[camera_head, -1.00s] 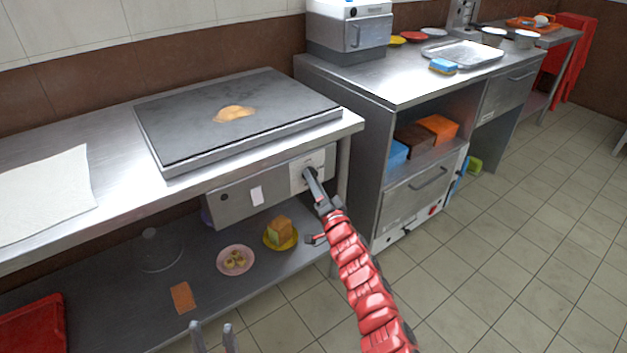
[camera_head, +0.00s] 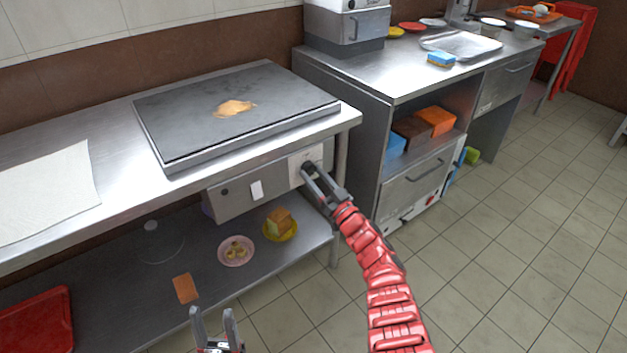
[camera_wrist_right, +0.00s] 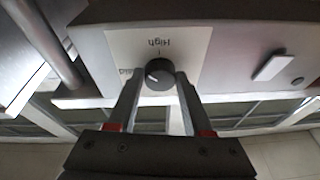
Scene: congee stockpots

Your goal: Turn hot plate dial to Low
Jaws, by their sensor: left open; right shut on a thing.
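The hot plate dial (camera_wrist_right: 158,74) is a round black knob on a pale panel (camera_head: 307,158) at the right of the hot plate's front. In the right wrist view the panel appears upside down, with "High" readable and another label, perhaps "Mid", partly hidden by a finger. The dial's white mark points left, towards that partly hidden label. A "Low" label is not visible. My right gripper (camera_head: 315,175) is shut on the dial, one finger on each side. My left gripper (camera_head: 213,318) is open and empty at the bottom of the head view.
The hot plate (camera_head: 180,125) has a brownish patch (camera_head: 235,108) on top. A white switch (camera_head: 257,190) sits left of the dial. Below, a shelf (camera_head: 200,235) holds plates with food and a red tray (camera_head: 35,325). A steel cabinet (camera_head: 345,110) stands to the right.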

